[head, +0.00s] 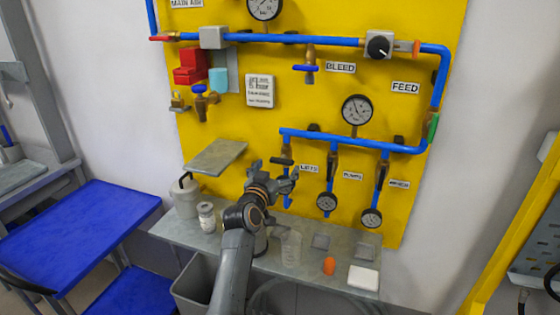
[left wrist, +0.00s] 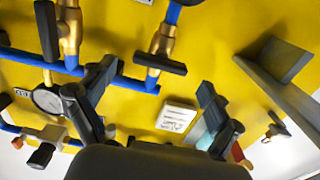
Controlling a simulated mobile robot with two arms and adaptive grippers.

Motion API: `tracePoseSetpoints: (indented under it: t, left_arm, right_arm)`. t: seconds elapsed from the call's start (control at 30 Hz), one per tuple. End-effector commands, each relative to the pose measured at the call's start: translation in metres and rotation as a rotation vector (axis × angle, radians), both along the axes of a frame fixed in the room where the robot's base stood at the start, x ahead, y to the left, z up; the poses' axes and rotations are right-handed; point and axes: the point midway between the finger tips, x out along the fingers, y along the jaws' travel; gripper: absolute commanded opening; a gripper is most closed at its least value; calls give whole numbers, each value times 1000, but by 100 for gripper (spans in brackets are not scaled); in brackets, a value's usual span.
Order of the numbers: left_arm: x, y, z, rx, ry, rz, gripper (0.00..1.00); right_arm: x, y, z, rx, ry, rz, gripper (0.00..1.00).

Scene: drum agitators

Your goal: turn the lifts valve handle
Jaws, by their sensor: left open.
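The lifts valve handle (head: 282,161) is a dark lever lying crosswise on the leftmost drop pipe, left of the LIFTS label (head: 309,168). In the left wrist view the handle (left wrist: 160,64) sits crosswise on a brass valve body (left wrist: 163,40), above and between my fingers. My left gripper (head: 274,172) is open and empty, just below the handle in the head view, with its fingers spread to either side. It also shows open in the left wrist view (left wrist: 153,108). I cannot tell the exact gap to the handle. My right gripper is not in view.
Two neighbouring valves with gauges (head: 327,202) hang to the right on the yellow panel (head: 230,140). A tilted grey plate (head: 215,157) juts out at left. The shelf (head: 205,235) below holds a canister (head: 186,196), a beaker (head: 291,248) and an orange object (head: 329,266).

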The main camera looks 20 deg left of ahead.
Motion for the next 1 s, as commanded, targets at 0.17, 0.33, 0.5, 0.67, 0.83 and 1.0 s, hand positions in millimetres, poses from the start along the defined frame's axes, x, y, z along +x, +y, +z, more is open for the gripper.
tracePoseSetpoints:
  t: [0.17, 0.33, 0.5, 0.67, 0.83, 1.0]
  left_arm:
    - [19, 0, 1, 1, 0, 0, 91]
    - [27, -1, 0, 0, 0, 0, 91]
    - [28, -1, 0, 0, 0, 1, 91]
    - [27, -1, 0, 1, 0, 1, 82]
    - [27, -1, 0, 1, 0, 0, 48]
    - [27, -1, 0, 0, 0, 0, 36]
  right_arm:
    - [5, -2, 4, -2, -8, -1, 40]
    - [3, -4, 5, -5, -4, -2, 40]
    - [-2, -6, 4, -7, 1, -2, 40]
    - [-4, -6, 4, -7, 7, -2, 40]
    - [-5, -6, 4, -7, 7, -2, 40]
    - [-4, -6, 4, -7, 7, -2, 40]
